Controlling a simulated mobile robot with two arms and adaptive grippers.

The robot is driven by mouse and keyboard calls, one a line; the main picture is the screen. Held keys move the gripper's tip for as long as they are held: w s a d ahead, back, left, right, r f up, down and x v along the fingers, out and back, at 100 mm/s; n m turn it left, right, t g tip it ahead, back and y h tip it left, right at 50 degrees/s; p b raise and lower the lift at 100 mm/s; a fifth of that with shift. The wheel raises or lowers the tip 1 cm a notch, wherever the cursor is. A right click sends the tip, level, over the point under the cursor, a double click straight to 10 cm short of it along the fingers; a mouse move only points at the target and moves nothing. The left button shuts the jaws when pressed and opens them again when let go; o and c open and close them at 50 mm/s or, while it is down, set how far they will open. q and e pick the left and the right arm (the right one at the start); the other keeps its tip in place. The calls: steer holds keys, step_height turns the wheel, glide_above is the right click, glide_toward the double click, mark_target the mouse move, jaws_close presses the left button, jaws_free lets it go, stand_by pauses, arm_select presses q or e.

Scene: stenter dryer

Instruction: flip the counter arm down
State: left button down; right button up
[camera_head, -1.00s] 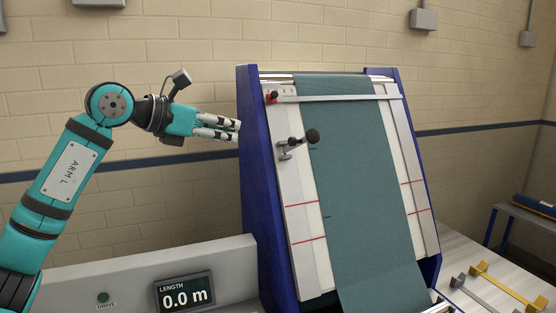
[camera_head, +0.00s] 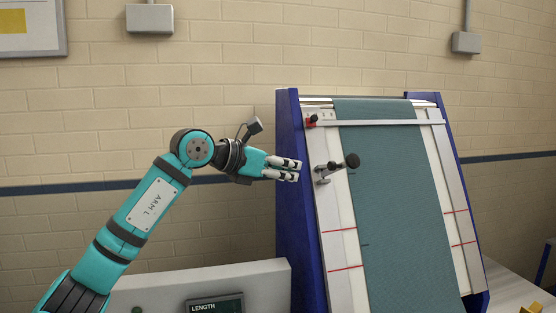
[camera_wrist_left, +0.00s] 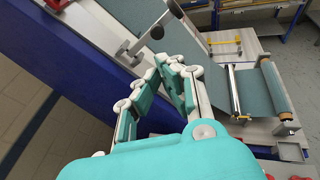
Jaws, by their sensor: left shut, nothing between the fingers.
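The counter arm (camera_head: 334,167) is a short metal lever with a black wheel (camera_head: 352,160) at its end. It sticks out from a bracket on the left rail of the sloping frame, and the wheel stands near the left edge of the green fabric (camera_head: 393,190). My left gripper (camera_head: 299,170) is shut and empty. It is in front of the blue side panel, left of the bracket, with a small gap in the picture. My right gripper is out of view.
The blue side panel (camera_head: 289,125) edges the frame on the left. A metal bar (camera_head: 385,123) crosses the fabric above the counter arm. A length display (camera_head: 215,306) sits low on the grey console. Free space lies left of the frame, before the brick wall.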

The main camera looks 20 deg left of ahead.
mark_target(333, 169)
arm_select(q)
steer(key=r+p+x, duration=0.1)
steer(key=p+x, duration=0.2)
steer(key=x, duration=0.5)
steer(key=shift+w+d, duration=0.25)
steer(key=shift+d, duration=0.05)
steer(key=shift+p, duration=0.3)
